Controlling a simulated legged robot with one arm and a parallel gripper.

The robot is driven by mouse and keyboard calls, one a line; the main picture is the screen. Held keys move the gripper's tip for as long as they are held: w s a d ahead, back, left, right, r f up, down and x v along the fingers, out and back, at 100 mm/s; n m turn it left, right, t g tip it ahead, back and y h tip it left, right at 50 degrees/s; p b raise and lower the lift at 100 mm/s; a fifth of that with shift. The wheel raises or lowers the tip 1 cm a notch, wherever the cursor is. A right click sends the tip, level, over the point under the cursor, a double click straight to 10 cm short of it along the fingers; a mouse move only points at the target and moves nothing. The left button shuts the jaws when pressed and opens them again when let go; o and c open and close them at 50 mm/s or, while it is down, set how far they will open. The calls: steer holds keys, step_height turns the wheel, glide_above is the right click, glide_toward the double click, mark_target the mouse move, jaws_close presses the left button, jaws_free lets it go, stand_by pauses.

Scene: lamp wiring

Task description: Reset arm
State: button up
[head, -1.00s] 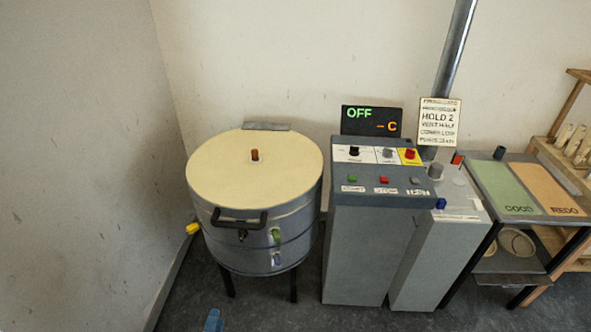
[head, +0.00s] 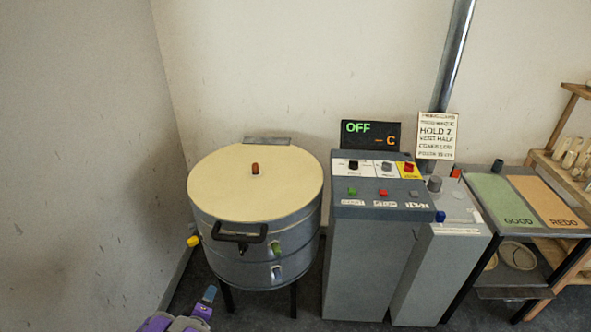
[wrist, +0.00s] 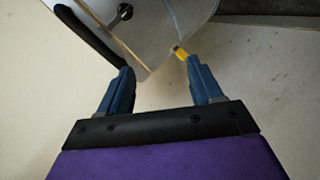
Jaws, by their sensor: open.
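My gripper (wrist: 160,85) is open in the wrist view, with two blue fingers apart and nothing between them. In the head view, one blue finger and the purple body of my arm show at the bottom left, in front of and below the kiln. The round grey kiln (head: 290,243) has its cream lid (head: 230,185) down and a black handle (head: 240,236) at the front. A yellow knob (head: 193,241) sticks out at its left. In the wrist view, part of the kiln (wrist: 190,12) and a yellow piece (wrist: 180,53) lie beyond the fingertips.
A grey control cabinet (head: 365,260) stands right of the kiln, with a display (head: 370,134) reading OFF. A sign (head: 436,135) stands behind it. A table with GOOD (head: 500,200) and REDO (head: 545,200) panels is farther right. A wall is close on the left.

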steer(key=w+d+r+m+g+y, duration=0.1)
steer(key=w+d+r+m+g, duration=0.15)
steer(key=r, duration=0.35)
steer(key=w+d+r+m+g+y, duration=0.1)
steer(key=w+d+r+g, duration=0.15)
steer(key=r, duration=0.45)
steer(key=s+d+r+m+g+y, duration=0.1)
steer(key=s+d+r+m+g, duration=0.15)
steer(key=s+d+r, duration=0.55)
steer(key=s+d+r+m+g+h, duration=0.1)
steer(key=s+d+r+m+g, duration=0.1)
steer(key=s+d, duration=0.7)
steer(key=s+d+r+m+g+h, duration=0.1)
steer(key=s+d+r, duration=0.4)
steer(key=s+d, duration=0.5)
steer(key=s+d+r+m+g+h, duration=0.1)
steer(key=s+d+r+m+g, duration=0.2)
steer(key=s+d, duration=0.7)
steer(key=s+r+g, duration=0.1)
steer(key=s, duration=0.1)
steer(key=shift+s+m, duration=0.3)
steer(key=shift+s, duration=0.1)
